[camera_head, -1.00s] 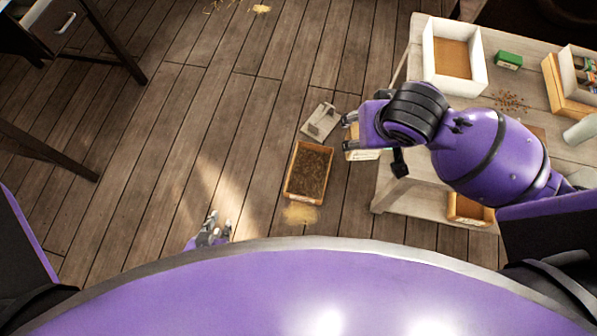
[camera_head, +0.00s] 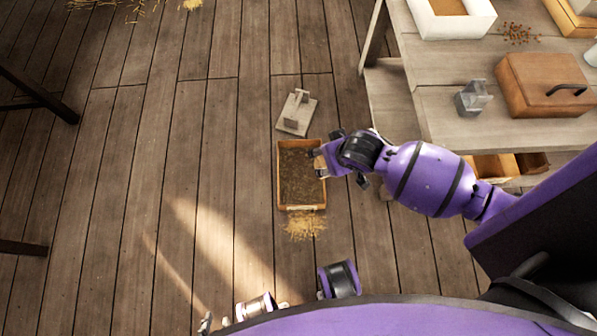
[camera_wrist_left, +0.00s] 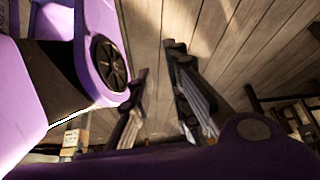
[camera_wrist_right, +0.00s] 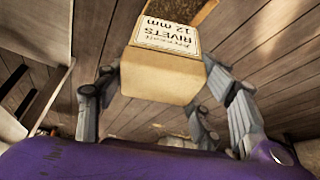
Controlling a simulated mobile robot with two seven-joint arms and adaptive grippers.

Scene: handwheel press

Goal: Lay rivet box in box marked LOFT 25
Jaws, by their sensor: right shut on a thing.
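The rivet box (camera_wrist_right: 160,76), a pale tan carton with a white "RIVETS 12 mm" label, is between the fingers of my right gripper (camera_wrist_right: 165,100), which is shut on it. In the head view my right gripper (camera_head: 320,165) is above the right side of a wooden box (camera_head: 282,180) with dark brown contents on the floor; the arm mostly hides the carton there. No LOFT 25 mark is readable in any view. My left gripper (camera_wrist_left: 158,62) is empty, its fingers apart; in the head view it shows at the bottom edge (camera_head: 215,324).
A pale workbench (camera_head: 440,110) at the right holds a white tray (camera_head: 450,27), a brown case (camera_head: 550,85) with a black handle and a small grey block (camera_head: 472,98). A grey wooden piece (camera_head: 297,113) lies behind the floor box. Straw (camera_head: 305,227) lies before it.

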